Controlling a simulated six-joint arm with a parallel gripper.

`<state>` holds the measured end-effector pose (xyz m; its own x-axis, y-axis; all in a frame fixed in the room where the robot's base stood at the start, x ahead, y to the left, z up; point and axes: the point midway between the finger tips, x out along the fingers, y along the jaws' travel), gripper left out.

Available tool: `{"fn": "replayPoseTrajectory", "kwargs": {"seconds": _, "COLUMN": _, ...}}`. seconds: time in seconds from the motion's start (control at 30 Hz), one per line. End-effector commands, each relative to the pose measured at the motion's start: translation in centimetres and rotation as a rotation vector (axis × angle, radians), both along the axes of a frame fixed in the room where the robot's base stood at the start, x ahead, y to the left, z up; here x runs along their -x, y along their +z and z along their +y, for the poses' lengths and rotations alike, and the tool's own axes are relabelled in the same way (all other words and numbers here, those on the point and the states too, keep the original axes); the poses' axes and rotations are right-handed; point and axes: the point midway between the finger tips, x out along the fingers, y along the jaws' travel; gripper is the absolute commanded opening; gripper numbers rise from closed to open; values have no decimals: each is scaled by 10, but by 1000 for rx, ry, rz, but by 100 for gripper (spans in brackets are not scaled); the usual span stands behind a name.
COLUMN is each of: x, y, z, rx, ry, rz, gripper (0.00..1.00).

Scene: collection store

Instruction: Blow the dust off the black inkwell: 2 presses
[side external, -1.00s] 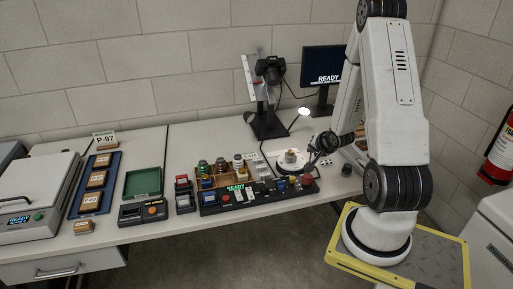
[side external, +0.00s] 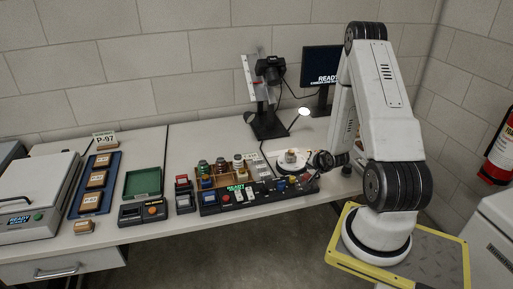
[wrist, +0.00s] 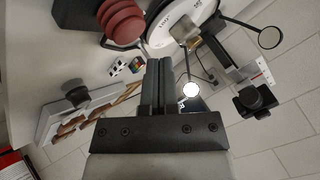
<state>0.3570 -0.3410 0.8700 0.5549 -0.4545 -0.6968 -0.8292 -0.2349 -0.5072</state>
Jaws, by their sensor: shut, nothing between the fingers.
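My gripper (wrist: 158,64) is shut and empty; its two black fingers lie together in the wrist view. A ribbed dark-red bulb (wrist: 122,22) is beyond the fingertips, up and to the left, apart from them in that picture. A white turntable disc (wrist: 165,43) with printed marks is beside the bulb, with a small greyish object (wrist: 188,30) over it. In the side external view the disc (side external: 279,163) carries a small pale and tan object (side external: 291,155), and my gripper is low at its right. I cannot pick out the black inkwell for certain.
A control panel (side external: 240,197) runs along the front edge. A wooden rack of small bottles (side external: 222,180) stands behind it. The camera stand (side external: 266,122) and a lamp (side external: 304,112) rise behind the disc. A green tray (side external: 143,181) and blue tray (side external: 92,190) lie left.

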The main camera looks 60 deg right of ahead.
Motion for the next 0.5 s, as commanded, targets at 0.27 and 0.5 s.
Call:
{"fn": "replayPoseTrajectory", "kwargs": {"seconds": 0.27, "x": 0, "y": -15, "z": 0, "rx": 0, "ry": -1, "rz": 1, "gripper": 0}}
{"fn": "replayPoseTrajectory", "kwargs": {"seconds": 0.5, "x": 0, "y": -16, "z": 0, "rx": 1, "ry": -1, "rz": 0, "gripper": 0}}
